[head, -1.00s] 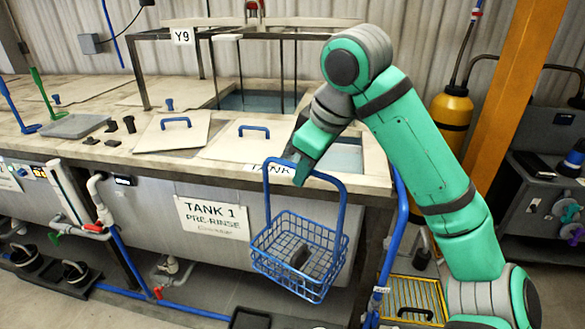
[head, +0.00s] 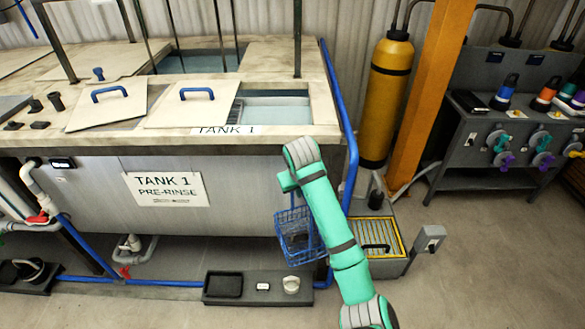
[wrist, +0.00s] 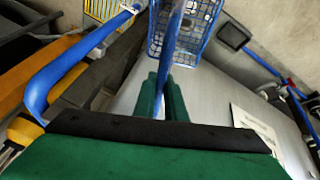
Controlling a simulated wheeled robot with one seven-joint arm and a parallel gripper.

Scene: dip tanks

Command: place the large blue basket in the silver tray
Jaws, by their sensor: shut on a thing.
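The blue wire basket (head: 290,245) hangs below my gripper (head: 287,182) in front of the tank's right end, partly hidden behind my arm in the head view. In the wrist view, the green fingers of my gripper (wrist: 163,98) are shut on the basket's blue handle, and the basket's mesh (wrist: 205,35) shows beyond them. A dark thing lies in the basket, too small to name. I cannot make out a clearly silver tray in either view.
A blue pipe (head: 351,150) runs down the tank's right end. A yellow-grated box (head: 378,238) stands on the floor beside it, with a yellow cylinder (head: 388,100) and orange post (head: 430,100) behind. A black floor tray (head: 250,300) lies in front.

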